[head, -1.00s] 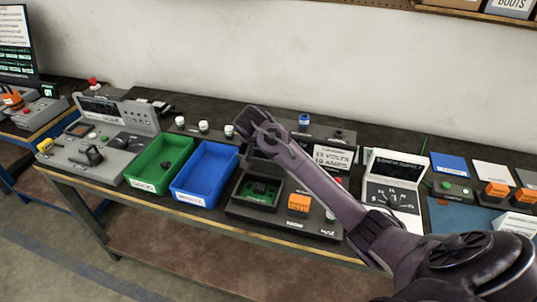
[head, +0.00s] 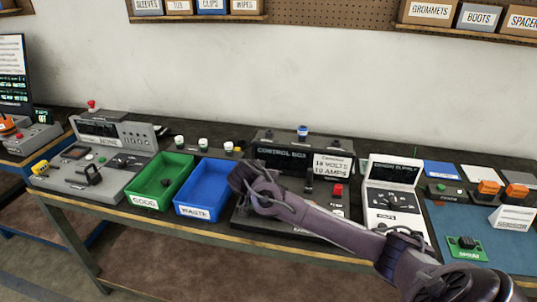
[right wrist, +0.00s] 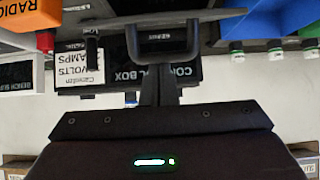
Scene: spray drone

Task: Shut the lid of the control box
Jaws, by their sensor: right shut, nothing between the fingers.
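The control box (head: 328,214) stands on the bench with its dark lid (head: 282,156) raised upright at the back, lettered CONTROL BOX. A white card about volts and amps (head: 333,167) stands before the lid's right part. The lid also shows upside down in the right wrist view (right wrist: 183,75), partly hidden behind my gripper. My right gripper (head: 240,172) is shut and empty, at the box's left side beside the blue tray. My right forearm hides much of the open box's inside. I cannot tell whether the gripper touches the box. My left gripper is not in view.
The blue tray (head: 202,212) and green tray (head: 142,202) stand left of the box. A white bench supply (head: 397,200) stands close on its right. Small bottles (head: 203,145) line the back left, and one with a blue cap (head: 302,131) stands behind the lid.

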